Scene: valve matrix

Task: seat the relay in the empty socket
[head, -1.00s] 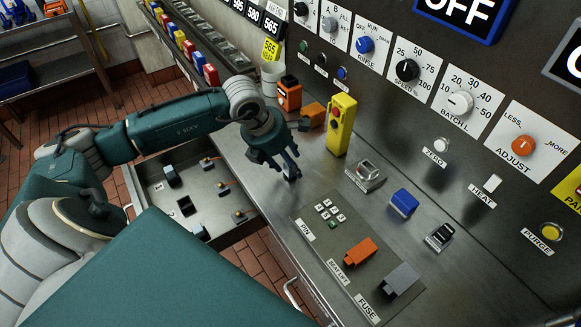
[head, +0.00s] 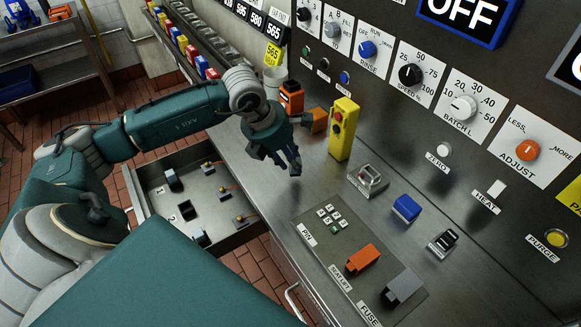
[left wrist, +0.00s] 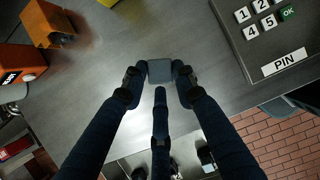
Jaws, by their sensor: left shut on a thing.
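A small grey-blue block, which looks like the relay (left wrist: 160,71), is between the fingertips of my left gripper (left wrist: 160,80) in the left wrist view. In the head view my left gripper (head: 288,166) is shut over the steel counter, left of the yellow control box; its fingers mostly hide the block. My right gripper is not in view.
The yellow control box (head: 343,130) and an orange block (head: 314,120) stand close to the gripper. A PIN keypad (head: 330,217), an orange lever (head: 363,257) and a blue block (head: 406,207) are farther right. The counter edge lies between gripper and drawer.

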